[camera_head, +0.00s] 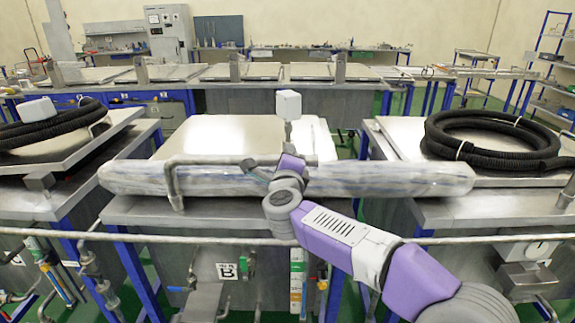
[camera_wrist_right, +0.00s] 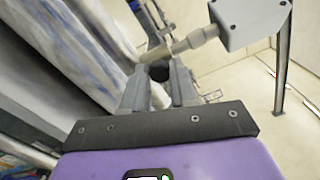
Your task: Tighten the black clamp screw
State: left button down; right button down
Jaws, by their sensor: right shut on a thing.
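The black clamp screw (camera_wrist_right: 159,71) shows as a small dark round knob between the fingertips of my right gripper (camera_wrist_right: 160,84) in the right wrist view. The gripper is shut on it, one finger on each side. A metal pipe fitting beside the knob leads to a white box (camera_wrist_right: 248,20). In the head view my right gripper (camera_head: 289,160) is at the plastic-wrapped roll (camera_head: 390,180), just below the white box (camera_head: 289,104). The screw is hidden there behind my wrist. My left gripper is not in view.
A bent metal pipe (camera_head: 205,160) runs over the roll to the left of my gripper. A metal rail (camera_head: 480,239) crosses in front. Coiled black hoses lie on the right lid (camera_head: 395,135) and the left lid (camera_head: 115,125).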

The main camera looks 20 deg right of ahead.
jog(key=shift+m+b, duration=0.55)
jog(key=shift+m, duration=0.55)
jog(key=c, duration=0.9)
grip_release()
jog(key=v, duration=0.7)
jog(key=shift+s+a+r, duration=0.1)
jog(key=shift+s, duration=0.2)
